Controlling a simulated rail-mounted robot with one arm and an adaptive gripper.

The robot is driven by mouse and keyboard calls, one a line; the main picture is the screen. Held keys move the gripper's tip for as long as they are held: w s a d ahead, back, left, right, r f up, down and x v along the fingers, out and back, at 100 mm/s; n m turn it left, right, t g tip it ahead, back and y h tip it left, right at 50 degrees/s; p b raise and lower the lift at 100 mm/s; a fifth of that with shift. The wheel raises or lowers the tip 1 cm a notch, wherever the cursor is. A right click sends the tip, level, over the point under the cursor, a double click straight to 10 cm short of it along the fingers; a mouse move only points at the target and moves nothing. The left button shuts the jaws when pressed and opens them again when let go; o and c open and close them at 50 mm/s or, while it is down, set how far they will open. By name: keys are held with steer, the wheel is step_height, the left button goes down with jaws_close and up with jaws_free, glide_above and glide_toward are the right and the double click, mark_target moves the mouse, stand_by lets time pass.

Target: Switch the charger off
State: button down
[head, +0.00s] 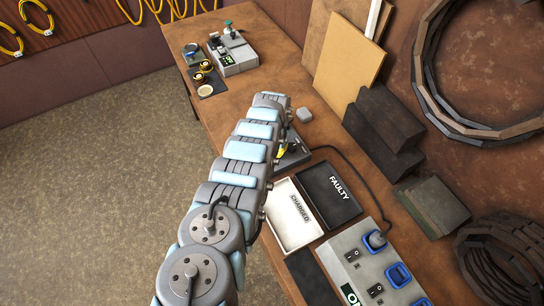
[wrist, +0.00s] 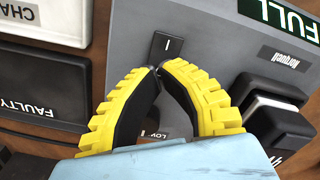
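The charger is a grey box (wrist: 215,30) in the wrist view with a green FULL display (wrist: 285,17). A dark rocker switch (wrist: 165,48) marked "I" sits on its face. My gripper (wrist: 155,69) has yellow-backed black fingers whose tips meet right at the lower end of the switch. The gripper is shut with nothing between the tips; I cannot tell whether they touch the switch. In the head view my arm hides most of the charger (head: 297,155), and a yellow bit of my gripper (head: 281,150) shows at its edge.
The white CHARGED tray (head: 283,222) and black FAULTY tray (head: 325,180) lie beside the charger. A cable (head: 360,180) runs to a grey panel (head: 348,246) with blue sockets and black switches. In the wrist view, a black raised part (wrist: 275,112) stands right of my fingers.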

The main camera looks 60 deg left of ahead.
steer(key=shift+f+b, duration=0.5)
steer(key=shift+f, duration=0.05)
stand_by(0.4)
steer(key=shift+r, duration=0.2)
step_height(320, 180, up, 7)
steer(key=p, duration=0.7)
steer(key=shift+f, duration=0.1)
steer(key=shift+f, duration=0.1)
stand_by(0.5)
